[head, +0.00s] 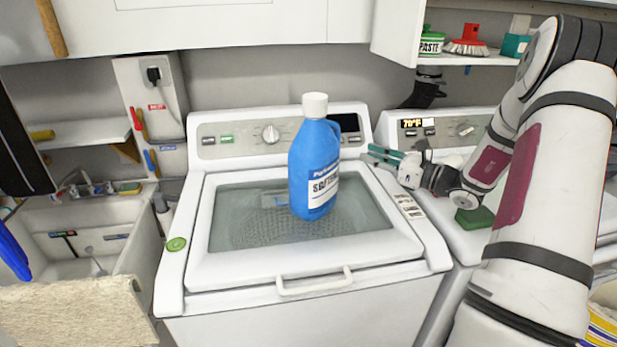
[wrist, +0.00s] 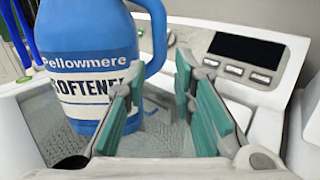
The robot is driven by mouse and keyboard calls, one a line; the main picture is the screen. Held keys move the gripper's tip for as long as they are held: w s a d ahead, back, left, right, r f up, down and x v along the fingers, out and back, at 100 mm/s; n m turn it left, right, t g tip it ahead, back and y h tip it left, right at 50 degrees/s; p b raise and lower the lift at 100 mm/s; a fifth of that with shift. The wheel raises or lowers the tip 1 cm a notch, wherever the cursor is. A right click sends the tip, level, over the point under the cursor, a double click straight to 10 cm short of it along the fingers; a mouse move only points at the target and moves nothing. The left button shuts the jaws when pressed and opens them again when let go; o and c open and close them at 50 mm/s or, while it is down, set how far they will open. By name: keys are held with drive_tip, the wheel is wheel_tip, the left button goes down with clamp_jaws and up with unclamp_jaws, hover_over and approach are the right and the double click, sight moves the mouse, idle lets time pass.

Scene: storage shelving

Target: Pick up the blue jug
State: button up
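The blue jug (head: 314,165) stands upright on the glass lid of the left washing machine. It has a white cap, a white label reading softener, and a handle on its right side. My gripper (head: 375,156) is to the right of the jug in the head view, apart from it, with its fingers pointing left. In the wrist view the jug (wrist: 88,65) fills the left side, its cap cut off. The green-padded fingers of my gripper (wrist: 160,95) are spread open, with nothing held between them. The left finger overlaps the jug's lower right edge in that view.
The washing machine (head: 190,262) has a raised control panel behind the jug. A second machine stands at right with a green sponge (head: 475,217) on it. A shelf (head: 470,59) above it holds a paste tin and a brush. A sink (head: 95,240) is at left.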

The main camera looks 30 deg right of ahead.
drive_tip(key=p+x, duration=0.1)
drive_tip(key=x, duration=0.8)
drive_tip(key=shift+w, duration=0.4)
drive_tip(key=shift+a, duration=0.15)
clamp_jaws()
drive_tip(key=shift+r, duration=0.15)
